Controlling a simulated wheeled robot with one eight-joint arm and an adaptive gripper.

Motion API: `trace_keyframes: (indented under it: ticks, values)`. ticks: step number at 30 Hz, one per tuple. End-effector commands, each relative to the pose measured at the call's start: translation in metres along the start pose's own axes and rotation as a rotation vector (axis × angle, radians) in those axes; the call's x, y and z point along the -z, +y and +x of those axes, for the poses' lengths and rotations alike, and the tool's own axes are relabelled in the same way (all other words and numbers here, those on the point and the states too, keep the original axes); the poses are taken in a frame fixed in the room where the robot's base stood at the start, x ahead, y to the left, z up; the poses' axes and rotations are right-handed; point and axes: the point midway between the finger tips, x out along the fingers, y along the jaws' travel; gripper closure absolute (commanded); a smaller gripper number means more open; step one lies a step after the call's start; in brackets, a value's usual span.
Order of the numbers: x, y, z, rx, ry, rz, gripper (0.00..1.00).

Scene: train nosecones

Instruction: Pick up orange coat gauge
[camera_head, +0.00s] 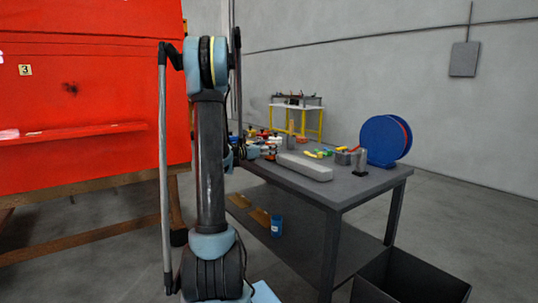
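I cannot pick out the orange coat gauge for sure. Several small red, orange, yellow and green items lie on the grey workbench (374,188), too small to tell apart. A reddish-orange item (348,149) lies by a small grey box near the blue disc. More red and orange items are clustered at the bench's far left end, partly behind my arm. My arm stands upright in the middle of the view. Light-blue wrist parts show just right of it, over the bench's left end. My gripper's fingers cannot be made out there, and no held object shows.
A long grey block (305,168) and a large blue disc (384,140) stand on the bench. A blue can (277,226) is on the lower shelf. A dark open bin (412,280) stands at front right. A large red panel (80,90) on wood fills the left.

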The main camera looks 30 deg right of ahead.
Motion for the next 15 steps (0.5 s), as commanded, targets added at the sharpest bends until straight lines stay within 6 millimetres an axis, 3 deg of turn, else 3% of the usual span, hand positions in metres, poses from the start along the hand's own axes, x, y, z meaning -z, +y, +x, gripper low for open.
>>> trace_keyframes:
  ticks: [4, 11, 15]
  values:
    - [0.0000, 0.0002, -0.0005, -0.001, 0.000, 0.000, 0.38]
    - [0.0000, 0.0002, -0.0008, -0.001, 0.000, 0.000, 0.90]
    - [0.0000, 0.0002, -0.0009, -0.001, 0.000, 0.000, 0.90]
